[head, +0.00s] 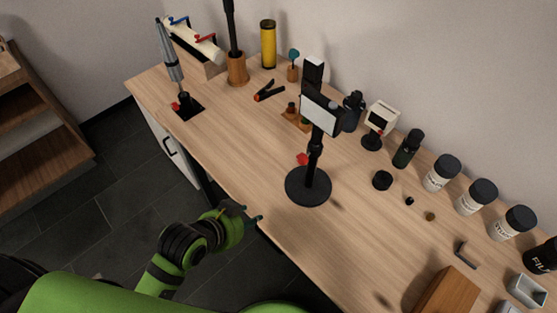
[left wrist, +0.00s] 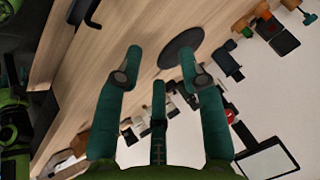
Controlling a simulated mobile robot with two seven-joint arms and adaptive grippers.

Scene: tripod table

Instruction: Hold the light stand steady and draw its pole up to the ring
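The light stand has a black round base (head: 308,187), a black pole (head: 315,150) and a pale flat light panel (head: 319,113) at its top. It stands upright near the table's front edge. A red part (head: 302,159) shows beside the lower pole. I cannot make out the ring. My left gripper (head: 258,216) is at the front edge, left of the base and apart from it. In the left wrist view its fingers (left wrist: 160,62) are spread and empty; the base (left wrist: 182,47) lies beyond them and the panel (left wrist: 267,161) is at lower right. My right gripper is not in view.
The wooden table (head: 245,165) is clear between the front edge and the stand. Behind are a black bottle (head: 353,110) and a small white monitor (head: 381,119). Several white jars (head: 441,173) line the right. A grey-topped stand (head: 170,65) is at far left.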

